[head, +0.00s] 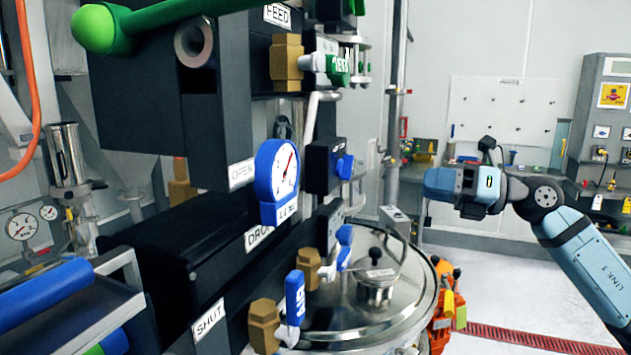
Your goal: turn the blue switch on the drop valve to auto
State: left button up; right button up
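A DROP label (258,238) sits on the black valve body left of centre. Two blue knobs stand on dark boxes to its right: an upper knob (344,167) on an upper box (321,165), and a lower knob (344,235) on a lower box (329,222). I cannot tell for sure which is the drop valve's switch, nor read either setting. My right gripper (440,184) is at the end of the arm from the right, well to the right of both knobs and apart from them. Its fingers are not clear. My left gripper is not in view.
A blue gauge (277,180) and a blue lever (295,297) stick out left of the knobs. A steel lidded vessel (372,320) stands below. A green-ended handle (95,29) juts out at top left. Open space lies between the valves and my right gripper.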

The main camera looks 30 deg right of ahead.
aim_at(346, 168)
jog(key=w+a+r+n+p, duration=0.1)
jog(key=w+a+r+p, duration=0.1)
jog(key=w+a+p, duration=0.3)
jog(key=w+a, duration=0.4)
jog(key=w, duration=0.1)
jog(key=shift+w+h, duration=0.2)
jog(key=shift+h, duration=0.2)
jog(key=shift+d, duration=0.1)
jog(key=shift+c, duration=0.4)
grip_shut()
